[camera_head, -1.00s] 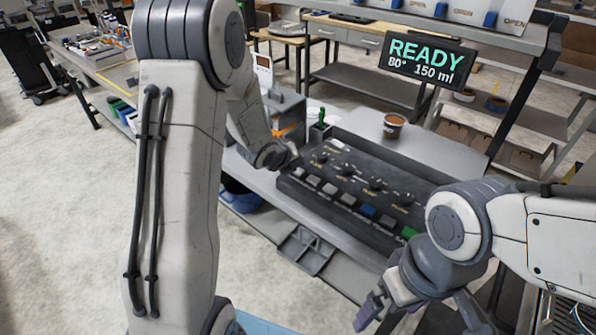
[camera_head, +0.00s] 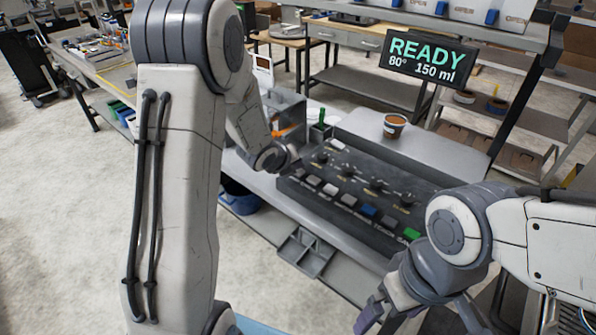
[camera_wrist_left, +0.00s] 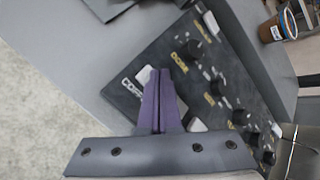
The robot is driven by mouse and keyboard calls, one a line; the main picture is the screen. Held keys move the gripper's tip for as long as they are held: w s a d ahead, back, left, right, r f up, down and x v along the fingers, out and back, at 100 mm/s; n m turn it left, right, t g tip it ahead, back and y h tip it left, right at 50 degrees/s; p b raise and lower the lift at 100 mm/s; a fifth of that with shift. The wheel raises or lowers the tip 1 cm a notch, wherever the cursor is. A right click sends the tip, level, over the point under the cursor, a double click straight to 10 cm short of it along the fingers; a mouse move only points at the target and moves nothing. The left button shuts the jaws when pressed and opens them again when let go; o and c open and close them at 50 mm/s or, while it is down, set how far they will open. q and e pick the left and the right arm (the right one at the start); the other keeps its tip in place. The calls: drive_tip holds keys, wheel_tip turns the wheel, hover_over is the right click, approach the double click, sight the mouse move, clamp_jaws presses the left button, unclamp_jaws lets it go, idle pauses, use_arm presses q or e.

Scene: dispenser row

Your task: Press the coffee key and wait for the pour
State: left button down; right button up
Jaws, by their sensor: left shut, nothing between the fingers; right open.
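The dark control panel (camera_head: 345,185) has a row of keys, several pale or grey, one blue and one green, with knobs behind them. My left gripper (camera_head: 290,158) is over the panel's left end. In the left wrist view its purple fingers (camera_wrist_left: 160,75) are shut and empty, tips beside the pale coffee key (camera_wrist_left: 143,75), next to the partly covered "COFF…" lettering. I cannot tell whether they touch the key. The display (camera_head: 428,60) reads READY, 80°, 150 ml. A brown cup (camera_head: 394,125) stands behind the panel. My right gripper (camera_head: 415,315) is open at the lower right.
A grey box-shaped unit (camera_head: 287,115) and a small green-topped holder (camera_head: 320,128) stand behind the panel's left end. A blue bin (camera_head: 240,200) is below the counter's front edge. Shelves with containers (camera_head: 500,105) are behind.

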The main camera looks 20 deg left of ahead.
use_arm(q)
drive_tip(key=shift+f+b, duration=0.3)
drive_tip(key=shift+b, duration=0.05)
idle(0.6)
drive_tip(key=shift+r+p, duration=0.6)
drive_tip(key=shift+r, duration=0.3)
wheel_tip(320, 180, up, 5)
drive_tip(key=p, duration=0.4)
